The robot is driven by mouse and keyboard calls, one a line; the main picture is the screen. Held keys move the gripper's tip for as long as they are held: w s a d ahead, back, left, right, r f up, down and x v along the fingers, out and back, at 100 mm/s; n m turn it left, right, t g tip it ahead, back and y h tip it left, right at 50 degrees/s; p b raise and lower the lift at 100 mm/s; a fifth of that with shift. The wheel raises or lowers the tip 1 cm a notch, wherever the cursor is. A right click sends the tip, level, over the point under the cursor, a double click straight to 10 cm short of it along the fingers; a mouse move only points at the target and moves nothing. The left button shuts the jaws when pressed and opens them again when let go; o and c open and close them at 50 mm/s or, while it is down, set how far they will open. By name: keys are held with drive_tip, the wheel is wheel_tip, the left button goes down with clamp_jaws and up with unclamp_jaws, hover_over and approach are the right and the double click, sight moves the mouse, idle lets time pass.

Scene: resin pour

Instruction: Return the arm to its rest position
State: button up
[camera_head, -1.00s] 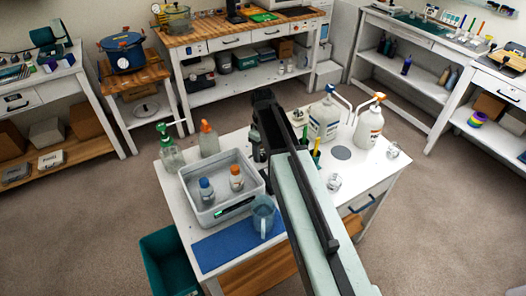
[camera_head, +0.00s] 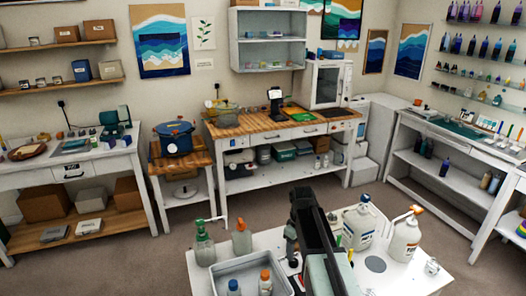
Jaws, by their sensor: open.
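My arm reaches up from the bottom edge over the white work table (camera_head: 425,268). Its dark end part bends down, and my gripper (camera_head: 292,258) hangs beside the arm, just past the grey tray's right side. The gripper is small and partly hidden by the arm. It is open, and nothing shows in it.
On the table are a grey tray (camera_head: 238,268) with an orange-capped bottle (camera_head: 265,281), a green spray bottle (camera_head: 204,246), an orange-capped bottle (camera_head: 242,239) and two white pump jugs (camera_head: 358,226) (camera_head: 404,238). A wooden-topped bench (camera_head: 245,128) stands behind, with carpet between.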

drive_tip(key=s+m, duration=0.8)
drive_tip(key=s, duration=0.5)
drive_tip(key=shift+d, duration=0.2)
